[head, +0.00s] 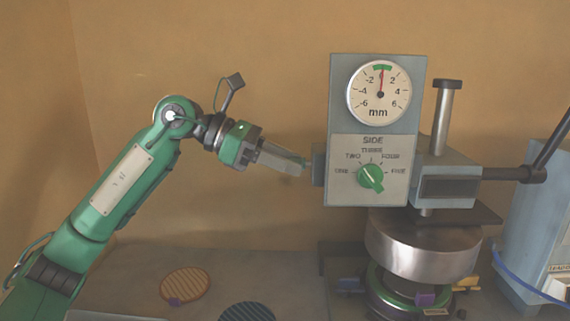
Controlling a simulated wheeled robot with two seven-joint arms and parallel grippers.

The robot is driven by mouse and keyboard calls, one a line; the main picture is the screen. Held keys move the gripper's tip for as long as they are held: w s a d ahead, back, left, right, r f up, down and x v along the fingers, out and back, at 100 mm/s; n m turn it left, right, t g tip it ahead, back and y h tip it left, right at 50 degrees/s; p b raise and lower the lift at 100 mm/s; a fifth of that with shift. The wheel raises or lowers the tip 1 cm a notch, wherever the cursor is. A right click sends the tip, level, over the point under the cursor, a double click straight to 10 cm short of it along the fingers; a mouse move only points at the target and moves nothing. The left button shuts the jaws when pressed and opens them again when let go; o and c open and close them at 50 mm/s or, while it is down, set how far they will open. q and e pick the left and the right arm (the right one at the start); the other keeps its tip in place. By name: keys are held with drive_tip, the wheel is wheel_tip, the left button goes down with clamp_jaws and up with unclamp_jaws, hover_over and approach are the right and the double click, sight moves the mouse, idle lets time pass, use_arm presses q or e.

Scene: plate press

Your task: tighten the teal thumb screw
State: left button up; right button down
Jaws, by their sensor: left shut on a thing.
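My left gripper (297,168) reaches in from the left at the left side of the press head (368,130). It is shut, and a small teal bit, which looks like the thumb screw (302,160), shows at its fingertips. The fingers hide most of that screw. The tips are close to a small grey block (318,165) on the head's left side; I cannot tell how far the screw sits in it. My right gripper is out of view.
The round mm dial (379,92) has its needle near zero, by the green band. Below it is a green selector knob (370,178). A steel cylinder (423,246) stands under the head. An orange ribbed disc (185,284) and a dark one (247,312) lie on the bench.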

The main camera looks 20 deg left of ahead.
use_arm(q)
drive_tip(key=shift+f, duration=0.25)
drive_tip(key=o, duration=1)
drive_tip(key=shift+r, duration=0.15)
drive_tip(key=v, duration=1.3)
drive_tip(key=shift+s+a+r, duration=0.1)
drive_tip(key=shift+a+r, duration=0.05)
drive_tip(key=shift+a, duration=0.2)
